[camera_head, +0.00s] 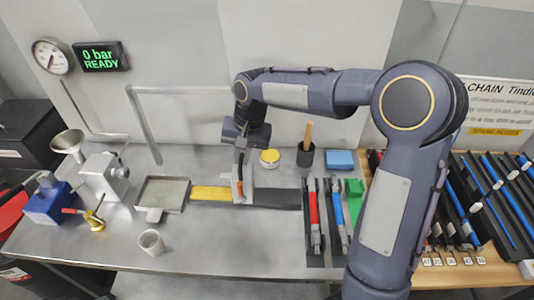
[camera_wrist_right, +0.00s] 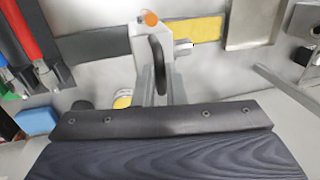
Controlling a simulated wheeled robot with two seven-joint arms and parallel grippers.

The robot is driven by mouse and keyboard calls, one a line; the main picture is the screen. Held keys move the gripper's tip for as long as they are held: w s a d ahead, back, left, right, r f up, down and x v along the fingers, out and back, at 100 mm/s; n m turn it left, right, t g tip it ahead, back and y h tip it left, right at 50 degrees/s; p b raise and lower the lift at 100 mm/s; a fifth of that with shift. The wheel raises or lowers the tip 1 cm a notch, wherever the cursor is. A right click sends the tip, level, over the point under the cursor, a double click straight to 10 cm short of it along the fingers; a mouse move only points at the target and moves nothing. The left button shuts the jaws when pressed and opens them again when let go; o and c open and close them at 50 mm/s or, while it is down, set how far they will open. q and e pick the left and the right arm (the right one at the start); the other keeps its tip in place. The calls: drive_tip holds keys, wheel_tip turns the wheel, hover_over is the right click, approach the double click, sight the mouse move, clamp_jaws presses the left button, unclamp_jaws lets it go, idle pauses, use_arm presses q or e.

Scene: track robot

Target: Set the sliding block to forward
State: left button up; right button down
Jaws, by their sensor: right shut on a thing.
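The sliding block (camera_head: 246,183) is a light grey piece on a flat track on the bench. The track has a yellow strip (camera_head: 210,193) to the left of the block and a dark strip (camera_head: 276,199) to its right. The block carries an orange-tipped part, and it also shows in the right wrist view (camera_wrist_right: 146,36). My right gripper (camera_head: 239,165) reaches down to the block from above and behind. In the right wrist view its fingers (camera_wrist_right: 159,82) are shut on a dark upright part of the block. The exact contact is partly hidden. My left gripper is not in view.
A metal tray (camera_head: 163,193) and a white cup (camera_head: 151,242) stand left of the track. Red (camera_head: 313,217) and blue (camera_head: 338,212) tools lie in holders to its right. Behind are a yellow-topped tin (camera_head: 269,157) and a dark cup (camera_head: 305,157). A display reads "0 bar READY".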

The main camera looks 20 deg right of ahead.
drive_tip(key=w+a, duration=0.1)
drive_tip(key=a, duration=0.1)
drive_tip(key=w+a, duration=0.1)
drive_tip(key=a, duration=0.3)
drive_tip(key=shift+w+r+p, duration=0.1)
drive_tip(key=shift+w+p, duration=0.3)
drive_tip(key=c, duration=1.5)
unclamp_jaws()
drive_tip(key=shift+w+a, duration=0.1)
wheel_tip(320, 180, up, 8)
drive_tip(key=d, duration=0.1)
drive_tip(key=shift+s+d+f+b, duration=0.2)
drive_tip(key=shift+s+d+b, duration=0.05)
drive_tip(key=shift+s+b, duration=0.2)
